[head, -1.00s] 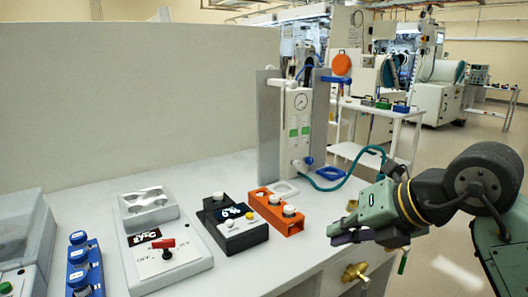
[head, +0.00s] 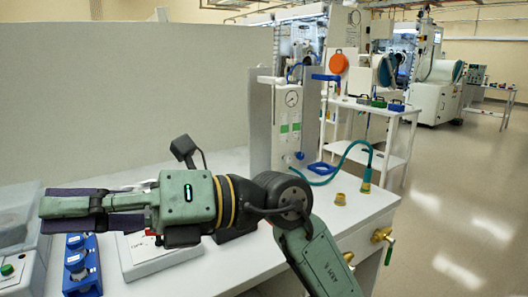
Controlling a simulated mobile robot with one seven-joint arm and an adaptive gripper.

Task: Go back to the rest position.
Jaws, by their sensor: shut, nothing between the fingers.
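My green gripper (head: 52,207) extends across the left side of the head view, above the bench, with its fingers pointing left. It is shut and holds nothing. No marker for a rest position shows.
Below the gripper stand a blue rack with blue-capped bottles (head: 82,266) and a partly hidden white switch box (head: 150,256). A clear-lidded box (head: 14,218) is at the far left. A gauge panel (head: 291,120) with a teal hose (head: 352,148) stands behind. Brass fittings (head: 340,199) sit at the bench's right.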

